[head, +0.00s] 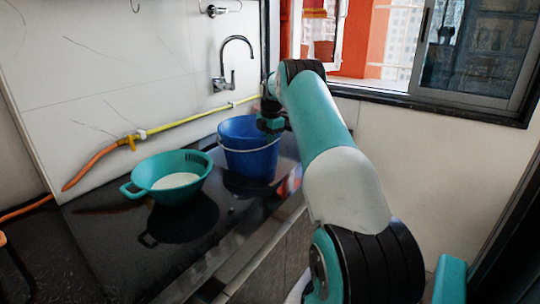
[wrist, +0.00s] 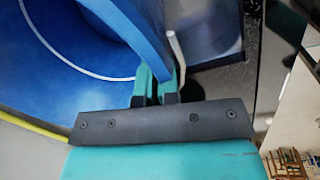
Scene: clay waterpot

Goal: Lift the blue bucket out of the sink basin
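The blue bucket (head: 248,158) is upright in the head view, with a pale wire handle across its front. Dark glossy surface shows under it; I cannot tell whether its base touches anything. My gripper (head: 271,122) is at the bucket's right rear rim. In the wrist view, the bucket's rim wall (wrist: 140,30) runs down between the two teal fingertips (wrist: 155,84), which are closed on it. The bucket's inside fills the upper left there. A grey, shiny surface, perhaps the sink basin (wrist: 226,42), shows beside the bucket; the basin's outline is hidden in the head view.
A teal colander (head: 172,178) with something pale inside stands left of the bucket on the black counter (head: 90,250). The faucet (head: 224,75) is on the wall behind. A yellow-orange hose (head: 150,131) runs along the wall. The window (head: 470,50) is at right.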

